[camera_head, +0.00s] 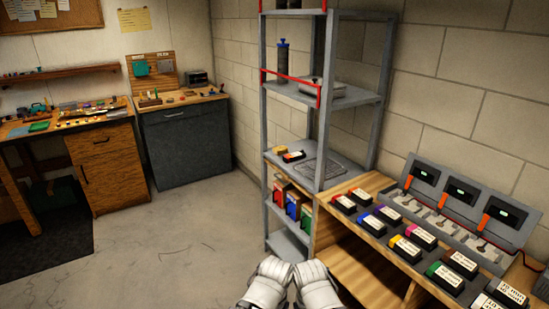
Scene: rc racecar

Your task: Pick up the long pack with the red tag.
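Two red-tagged packs lie side by side at the far left end of the wooden bench: a front-row pack (343,203) and a back-row pack (361,195). Both are dark with a white label. I cannot tell clearly which is longer. A small dark pack with a red-orange end (293,156) lies on the grey shelf unit's middle shelf. Two white jointed parts of my arms show at the bottom centre, well short of the bench packs.
Packs with blue (372,225), yellow (404,248) and green (444,276) tags line the wooden bench (333,226). A grey charger (470,205) stands behind them. The shelf unit's uprights (319,130) rise beside the bench. The floor (190,240) at left is clear.

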